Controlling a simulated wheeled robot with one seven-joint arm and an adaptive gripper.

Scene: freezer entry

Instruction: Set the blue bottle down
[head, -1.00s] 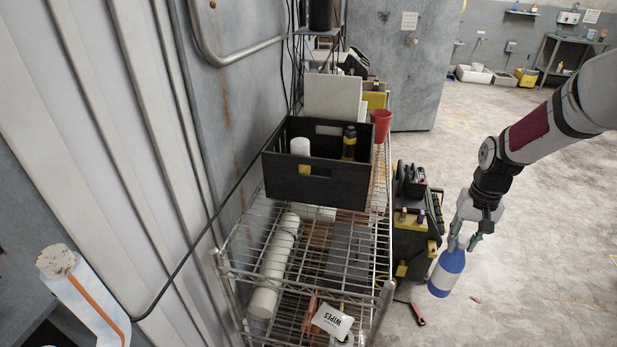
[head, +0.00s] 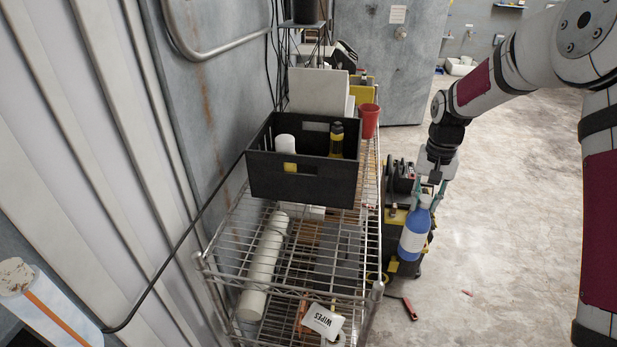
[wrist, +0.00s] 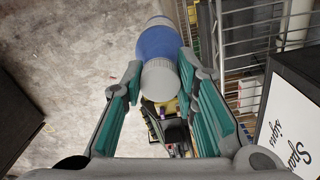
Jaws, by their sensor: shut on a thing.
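The blue bottle (head: 414,232) has a white label and a grey-white cap. It hangs nearly upright, slightly tilted, from my gripper (head: 431,188), to the right of the wire shelf in the head view. My gripper is shut on its upper part. In the wrist view the bottle (wrist: 160,45) shows cap-first between the teal finger pads of my gripper (wrist: 160,85). The bottle is in the air, with the floor and a black and yellow tool case (head: 398,215) behind it.
The wire shelf (head: 285,235) has bare top space in front of a black crate (head: 300,182). White rolls (head: 262,270) and a wipes pack (head: 323,320) show there, level unclear. A red cup (head: 369,121) stands behind the crate. A red-handled tool (head: 410,308) lies on the floor.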

